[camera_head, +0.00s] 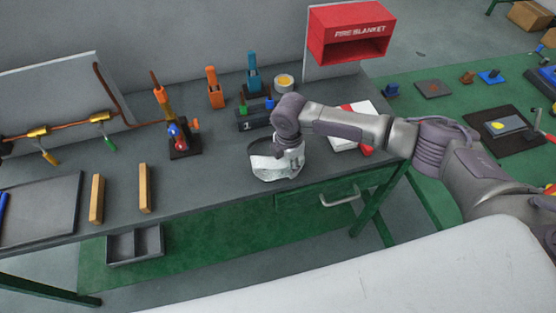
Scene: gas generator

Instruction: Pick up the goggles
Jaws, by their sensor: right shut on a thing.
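The goggles (275,168), pale and partly clear, are at the front edge of the grey workbench, in the middle of the picture. My right arm reaches in from the right, and my right gripper (289,151) points down over the goggles. It is shut on them at their upper right part. The fingertips are small and partly hidden by the wrist, and I cannot tell whether the goggles still touch the bench top. My left gripper is not in view.
Two wooden bars (145,188) lie on the bench at the left. A torch stand (182,148), an orange tool (214,90) and a blue tool (254,76) stand behind. A red fire blanket box (348,36) is at the back. A white-and-red item (352,138) lies right of the goggles.

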